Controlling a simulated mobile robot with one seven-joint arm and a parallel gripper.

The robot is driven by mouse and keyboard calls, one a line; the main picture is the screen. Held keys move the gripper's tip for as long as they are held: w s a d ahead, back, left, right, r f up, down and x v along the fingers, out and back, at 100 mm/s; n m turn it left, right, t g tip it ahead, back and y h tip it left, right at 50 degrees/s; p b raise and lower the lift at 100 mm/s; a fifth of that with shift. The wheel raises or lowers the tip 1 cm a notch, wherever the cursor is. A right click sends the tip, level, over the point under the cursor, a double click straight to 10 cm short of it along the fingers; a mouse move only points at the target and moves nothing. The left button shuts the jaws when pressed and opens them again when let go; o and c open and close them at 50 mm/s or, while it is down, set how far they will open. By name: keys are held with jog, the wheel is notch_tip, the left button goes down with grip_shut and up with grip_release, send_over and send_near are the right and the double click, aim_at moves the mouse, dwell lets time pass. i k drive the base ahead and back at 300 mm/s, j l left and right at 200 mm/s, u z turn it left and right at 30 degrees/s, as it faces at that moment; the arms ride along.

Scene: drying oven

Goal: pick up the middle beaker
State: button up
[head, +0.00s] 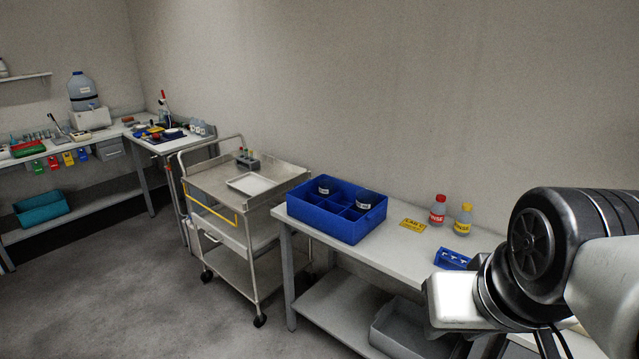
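I cannot make out a row of beakers with a clear middle one. A group of small pale vessels (199,129) stands at the right end of the far bench, too small to tell if they are beakers. A blue divided crate (322,225) on the near bench holds two dark-topped, white-labelled containers, one at the back left (324,186) and one at the right (363,199). My arm comes in from the right edge over the near bench. My gripper's fingers do not show.
Two wash bottles, red-capped (438,209) and yellow-capped (463,219), stand behind a yellow sign (413,225). A small blue rack (453,259) is near my arm. Floor at left is clear.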

aim_at(326, 192)
jog(key=u, duration=0.35)
jog(key=i+j+z, duration=0.45)
jog(key=i+j, duration=0.5)
jog(key=i+j+z, duration=0.2)
jog(key=j, duration=0.35)
jog(key=j+z, duration=0.2)
jog(key=j, duration=0.35)
jog(key=k+j+z, duration=0.1)
jog(key=j, duration=0.3)
jog(key=k+j, duration=0.3)
jog(key=j+z, duration=0.05)
jog(key=j, duration=0.05)
